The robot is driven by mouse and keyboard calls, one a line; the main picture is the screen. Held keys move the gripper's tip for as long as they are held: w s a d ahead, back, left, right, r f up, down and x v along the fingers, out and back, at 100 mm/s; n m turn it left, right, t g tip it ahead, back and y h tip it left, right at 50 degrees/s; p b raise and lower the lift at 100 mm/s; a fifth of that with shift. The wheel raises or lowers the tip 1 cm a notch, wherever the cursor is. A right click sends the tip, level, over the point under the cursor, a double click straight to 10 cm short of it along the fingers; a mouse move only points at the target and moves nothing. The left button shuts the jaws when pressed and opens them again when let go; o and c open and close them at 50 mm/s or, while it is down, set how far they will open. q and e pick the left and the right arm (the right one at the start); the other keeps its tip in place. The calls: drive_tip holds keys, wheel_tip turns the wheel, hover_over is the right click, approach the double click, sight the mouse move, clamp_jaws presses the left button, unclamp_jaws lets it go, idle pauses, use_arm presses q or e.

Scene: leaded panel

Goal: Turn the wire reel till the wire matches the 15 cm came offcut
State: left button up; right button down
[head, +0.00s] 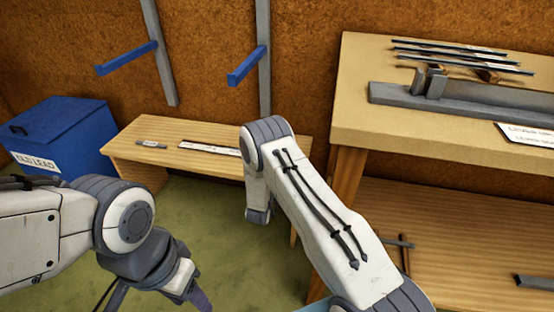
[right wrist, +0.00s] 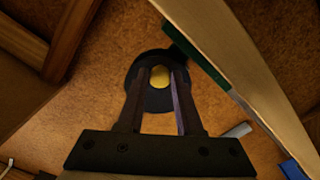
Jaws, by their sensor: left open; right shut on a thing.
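In the right wrist view, my right gripper (right wrist: 157,78) is closed in on the yellow centre (right wrist: 160,75) of a dark round disc (right wrist: 145,101), which looks like the wire reel. The disc sits beside a dark green bar (right wrist: 196,58) along a pale board. No wire can be made out. In the head view the reel and my right gripper's fingers do not show, with my right arm across the middle. My left gripper (head: 190,293) is low at the left over the green floor, open and empty. I cannot tell which piece is the 15 cm came offcut.
A low wooden bench (head: 122,152) bears a small grey piece (head: 151,144) and a pale strip (head: 207,147). A blue bin (head: 65,133) stands left. A higher workbench (head: 350,110) at right holds dark strips (head: 455,53) and a grey fixture (head: 450,103). Blue brackets (head: 127,57) stick out behind.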

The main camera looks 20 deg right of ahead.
drive_tip(key=shift+f, duration=0.1)
idle(0.3)
drive_tip(key=c, duration=0.6)
unclamp_jaws()
drive_tip(key=shift+s+a, duration=0.1)
drive_tip(key=shift+s, duration=0.05)
drive_tip(key=p+v, duration=0.3)
drive_tip(key=v, duration=0.7)
drive_tip(key=shift+s, duration=0.1)
